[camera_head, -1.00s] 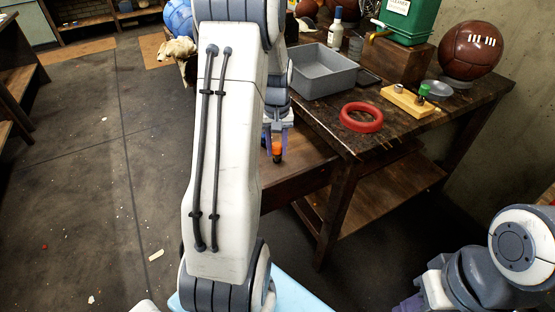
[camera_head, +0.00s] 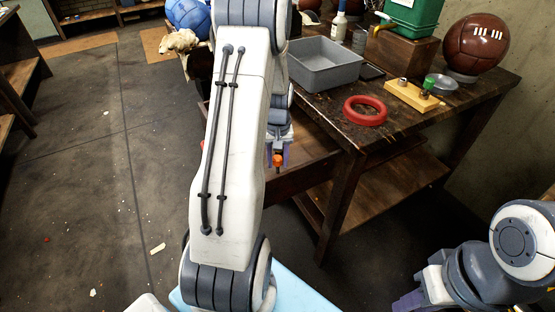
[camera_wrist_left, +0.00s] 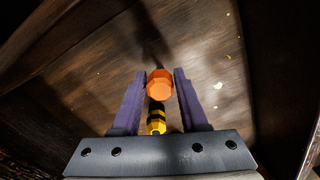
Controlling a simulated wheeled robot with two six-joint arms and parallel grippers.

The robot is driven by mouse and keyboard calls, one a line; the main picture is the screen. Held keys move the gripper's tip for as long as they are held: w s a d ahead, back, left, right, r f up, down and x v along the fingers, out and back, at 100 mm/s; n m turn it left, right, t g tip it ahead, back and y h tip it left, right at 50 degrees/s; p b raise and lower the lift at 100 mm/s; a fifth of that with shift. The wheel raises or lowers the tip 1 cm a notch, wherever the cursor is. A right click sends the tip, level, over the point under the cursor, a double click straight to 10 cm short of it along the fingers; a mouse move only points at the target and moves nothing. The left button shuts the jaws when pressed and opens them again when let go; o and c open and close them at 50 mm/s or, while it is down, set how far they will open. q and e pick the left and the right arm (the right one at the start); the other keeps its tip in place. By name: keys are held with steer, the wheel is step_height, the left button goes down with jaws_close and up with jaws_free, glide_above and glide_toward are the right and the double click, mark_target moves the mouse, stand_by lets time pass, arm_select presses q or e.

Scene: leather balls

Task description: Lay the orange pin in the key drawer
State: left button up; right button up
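The orange pin (camera_head: 277,160) is in my left gripper (camera_head: 277,154), in the middle of the head view. In the left wrist view, its orange faceted head (camera_wrist_left: 160,84) sits between the tips of the purple fingers, with a yellow and black striped part (camera_wrist_left: 157,118) below it. My left gripper points down over the open wooden drawer (camera_head: 300,177) at the table's front left. The wrist view shows dark wood boards (camera_wrist_left: 205,60) beneath it. My arm hides part of the drawer. My right gripper (camera_head: 408,302) is at the bottom edge, cut off.
On the table (camera_head: 335,110) are a grey bin (camera_head: 324,72), a red ring (camera_head: 365,111), a yellow block with pegs (camera_head: 412,96), a small grey dish (camera_head: 442,84), a brown ball (camera_head: 475,44) and a green container (camera_head: 412,20). Open floor (camera_head: 90,200) lies to the left.

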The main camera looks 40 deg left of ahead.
mark_target(278, 158)
arm_select(q)
steer(key=shift+o, duration=0.9)
steer(key=shift+r, duration=0.25)
step_height(278, 158, up, 12)
steer(key=p, duration=0.2)
steer(key=d+m, duration=0.1)
steer(key=d, duration=0.2)
steer(key=d+r+m, duration=0.1)
steer(key=d, duration=0.3)
steer(key=d+r+m, duration=0.1)
steer(key=d, duration=0.2)
steer(key=shift+w+d, duration=0.1)
steer(key=shift+d, duration=0.2)
steer(key=s+d+r+m, duration=0.1)
steer(key=s+d+m, duration=0.1)
steer(key=d, duration=0.4)
steer(key=s+d+r+m, duration=0.1)
steer(key=s+d+m, duration=0.2)
steer(key=d, duration=0.3)
steer(key=s+d+m+h, duration=0.1)
steer(key=s+d+m, duration=0.7)
steer(key=s, duration=0.8)
steer(key=d, duration=0.3)
steer(key=shift+s, duration=0.25)
